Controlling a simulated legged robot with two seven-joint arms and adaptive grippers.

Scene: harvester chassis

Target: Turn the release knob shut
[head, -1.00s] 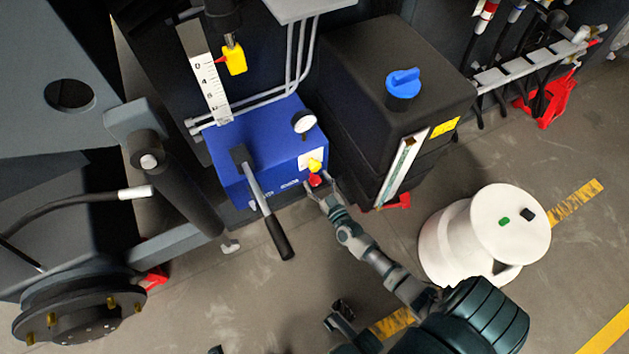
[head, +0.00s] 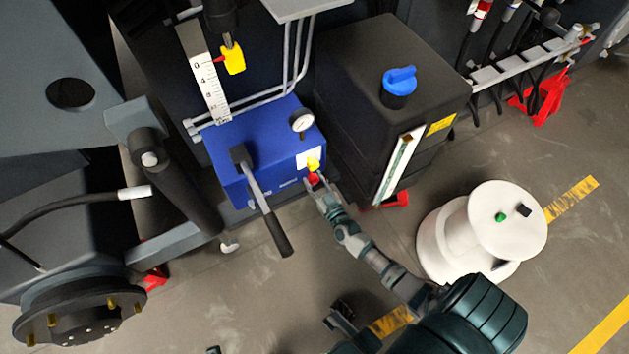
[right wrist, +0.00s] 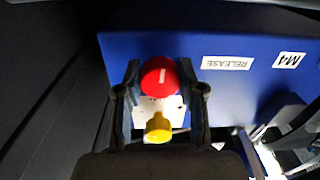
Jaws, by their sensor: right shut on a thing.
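The blue pump unit (head: 240,165) stands left of the black tank. Its red knob (right wrist: 159,78) sits on the face near a "RELEASE" label (right wrist: 227,63), and it also shows small in the head view (head: 313,178). A white mark on the red knob points roughly up and down in the right wrist view. My right gripper (head: 319,186) reaches the knob from the lower right. In the right wrist view its fingers (right wrist: 160,80) are on both sides of the red knob, shut on it. A yellow knob (right wrist: 158,128) is beside the red one.
A lever with a black grip (head: 270,220) sticks out from the blue unit, left of my right gripper. A gauge (head: 302,121) is on top. The black tank (head: 350,65) with a blue cap and a white spool (head: 470,235) stand to the right.

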